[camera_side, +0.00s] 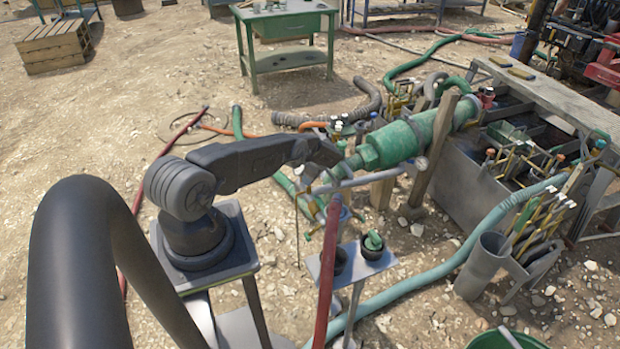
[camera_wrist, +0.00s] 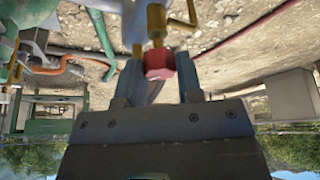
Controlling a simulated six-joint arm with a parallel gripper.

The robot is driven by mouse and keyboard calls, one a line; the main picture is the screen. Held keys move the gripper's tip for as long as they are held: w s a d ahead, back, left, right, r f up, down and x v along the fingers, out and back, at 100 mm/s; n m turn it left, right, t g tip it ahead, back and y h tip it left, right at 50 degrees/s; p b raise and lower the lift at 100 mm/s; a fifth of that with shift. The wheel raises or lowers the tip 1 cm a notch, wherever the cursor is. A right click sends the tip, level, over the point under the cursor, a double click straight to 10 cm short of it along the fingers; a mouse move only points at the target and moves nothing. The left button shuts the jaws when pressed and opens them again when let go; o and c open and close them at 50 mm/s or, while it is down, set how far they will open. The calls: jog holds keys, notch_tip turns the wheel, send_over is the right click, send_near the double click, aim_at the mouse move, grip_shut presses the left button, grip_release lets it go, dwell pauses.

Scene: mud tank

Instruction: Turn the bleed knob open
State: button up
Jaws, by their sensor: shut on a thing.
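In the wrist view, which looks upside down, a red bleed knob (camera_wrist: 158,63) sits on a brass stem (camera_wrist: 156,22). My gripper (camera_wrist: 158,72) has one finger on each side of the knob and is shut on it. In the side view, my gripper (camera_side: 316,172) is at the left end of the large green cylinder (camera_side: 405,141), by the grey pipe (camera_side: 368,179). The knob cannot be made out there, as my arm and the fittings hide it. How far the knob is turned cannot be told.
A dark red hose (camera_side: 327,270) runs down close to my gripper. A small stand (camera_side: 325,262) with dark cups is below. A grey tank (camera_side: 460,180) with several valves stands to the right. A green table (camera_side: 285,50) is behind. Open dirt lies to the left.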

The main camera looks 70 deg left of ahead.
jog(key=shift+s, duration=0.1)
jog(key=o, duration=0.9)
jog(key=v, duration=1.4)
jog(key=shift+f, duration=0.1)
